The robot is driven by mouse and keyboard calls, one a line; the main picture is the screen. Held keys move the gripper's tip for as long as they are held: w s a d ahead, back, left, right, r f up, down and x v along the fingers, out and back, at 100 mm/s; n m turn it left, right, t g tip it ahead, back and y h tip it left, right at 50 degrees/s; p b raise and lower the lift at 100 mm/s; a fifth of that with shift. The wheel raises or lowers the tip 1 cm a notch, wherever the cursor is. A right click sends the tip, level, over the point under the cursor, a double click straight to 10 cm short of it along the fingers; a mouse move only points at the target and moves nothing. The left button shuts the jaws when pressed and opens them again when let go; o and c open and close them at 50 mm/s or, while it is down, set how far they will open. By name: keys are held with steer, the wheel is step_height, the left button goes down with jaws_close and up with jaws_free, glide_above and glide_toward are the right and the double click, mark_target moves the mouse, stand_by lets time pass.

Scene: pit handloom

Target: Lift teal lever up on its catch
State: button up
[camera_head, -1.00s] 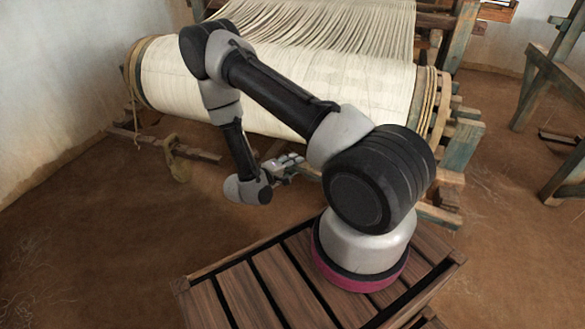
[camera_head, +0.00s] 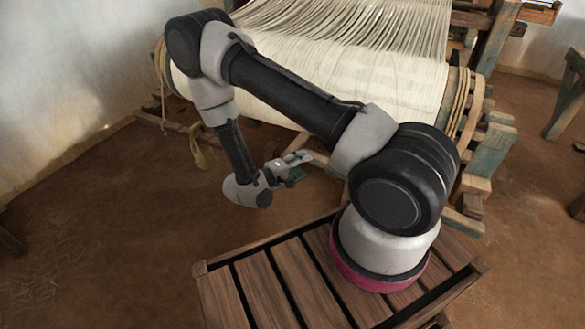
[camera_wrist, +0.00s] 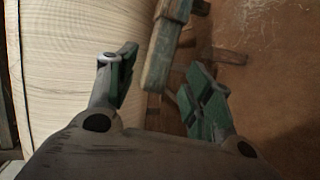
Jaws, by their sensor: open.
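A weathered teal-green wooden bar (camera_wrist: 160,60) shows in the wrist view, its near end between my two fingers in the picture. I cannot tell for sure that it is the teal lever, nor how far beyond the fingertips it lies. No catch can be made out. My gripper (camera_wrist: 162,80) is open, with green-padded fingers apart and nothing held. In the head view my gripper (camera_head: 295,163) is low in front of the loom's cloth roll, and the bar cannot be made out clearly there.
The cream cloth roll (camera_head: 385,85) of the loom lies behind my arm and fills the left of the wrist view. Teal and brown frame timbers (camera_head: 485,155) stand at its right end. Brown earth floor (camera_head: 110,240) is open at the left.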

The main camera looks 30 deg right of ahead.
steer(key=shift+v, duration=2.2)
